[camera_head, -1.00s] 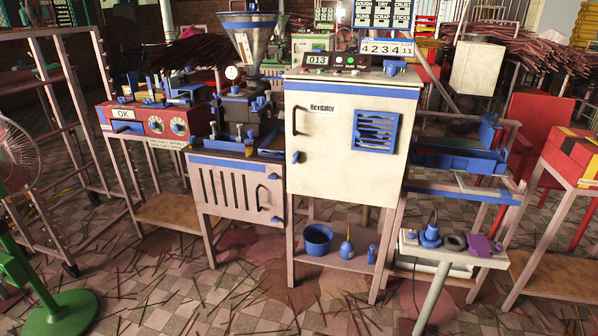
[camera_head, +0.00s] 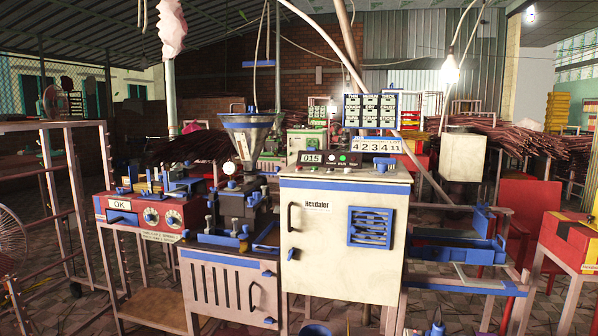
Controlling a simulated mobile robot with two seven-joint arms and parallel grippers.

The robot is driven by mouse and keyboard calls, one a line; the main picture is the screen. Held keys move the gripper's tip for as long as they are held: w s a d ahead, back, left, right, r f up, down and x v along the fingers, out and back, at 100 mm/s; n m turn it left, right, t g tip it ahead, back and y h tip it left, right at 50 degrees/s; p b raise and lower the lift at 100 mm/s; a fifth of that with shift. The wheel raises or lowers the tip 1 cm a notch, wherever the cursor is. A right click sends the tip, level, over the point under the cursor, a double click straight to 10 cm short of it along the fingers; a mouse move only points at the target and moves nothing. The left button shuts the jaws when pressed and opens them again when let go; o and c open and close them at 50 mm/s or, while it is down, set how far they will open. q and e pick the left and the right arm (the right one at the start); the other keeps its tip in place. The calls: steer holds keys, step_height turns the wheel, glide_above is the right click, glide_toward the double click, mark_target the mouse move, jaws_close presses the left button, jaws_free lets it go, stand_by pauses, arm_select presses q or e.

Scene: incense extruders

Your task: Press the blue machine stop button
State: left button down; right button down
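The machine with blue trim is a cream cabinet (camera_head: 335,255) labelled "Hexdalor", with a blue vent grille (camera_head: 370,227) and a dark handle on its door. On top is a dark control panel (camera_head: 325,169) with a small "015" display (camera_head: 311,157). A row of small buttons (camera_head: 343,158) sits right of the display; a green one shows, and a red one seems to be left of it. They are too small for me to read which is the stop button. Neither of my grippers is in view.
A metal hopper (camera_head: 250,135) stands over the blue-trimmed extruder left of the cabinet. A red control box (camera_head: 150,212) marked "OK" is farther left. A blue tray (camera_head: 455,250) is at right, and a red box (camera_head: 570,240) stands at the right edge.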

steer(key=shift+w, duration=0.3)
